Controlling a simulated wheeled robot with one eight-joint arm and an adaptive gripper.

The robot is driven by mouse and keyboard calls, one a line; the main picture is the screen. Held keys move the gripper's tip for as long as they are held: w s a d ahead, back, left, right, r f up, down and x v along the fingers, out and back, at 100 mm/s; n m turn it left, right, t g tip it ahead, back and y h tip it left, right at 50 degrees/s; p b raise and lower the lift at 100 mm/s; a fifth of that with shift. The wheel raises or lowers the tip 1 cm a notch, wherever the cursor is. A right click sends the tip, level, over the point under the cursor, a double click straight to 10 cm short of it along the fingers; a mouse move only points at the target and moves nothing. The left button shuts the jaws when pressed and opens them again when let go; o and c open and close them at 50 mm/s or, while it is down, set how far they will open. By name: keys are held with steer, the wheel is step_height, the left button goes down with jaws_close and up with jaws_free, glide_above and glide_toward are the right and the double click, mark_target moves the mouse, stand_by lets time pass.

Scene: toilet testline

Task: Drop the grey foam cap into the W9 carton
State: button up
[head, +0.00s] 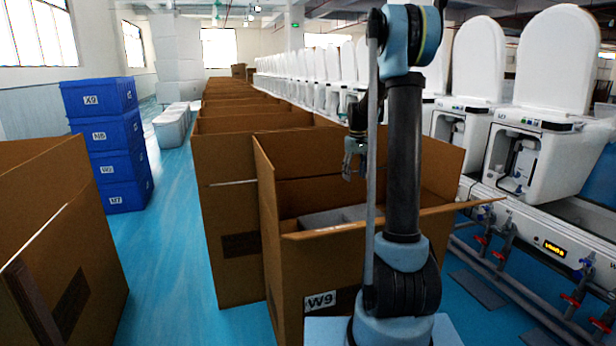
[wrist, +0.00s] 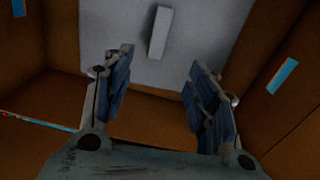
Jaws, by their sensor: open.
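The W9 carton (head: 285,290) is a tall open brown box with its flaps spread, standing in front of me with a W9 label on its face. My gripper (head: 352,172) hangs over its opening, pointing down; in the wrist view its blue-grey fingers (wrist: 160,75) are spread apart with nothing between them. A grey piece (head: 335,217), which looks like the foam cap, lies inside the carton. In the wrist view a grey surface (wrist: 225,45) with a paler raised bar lies below the fingers, apart from them.
More open cartons (head: 222,180) stand in a row behind. Another carton (head: 60,240) is at the left. Stacked blue bins (head: 122,165) stand beyond the blue aisle floor (head: 175,260), which is clear. White toilets (head: 545,130) line the test bench at the right.

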steer(key=shift+a, duration=0.1)
step_height(320, 180, up, 12)
stand_by(0.5)
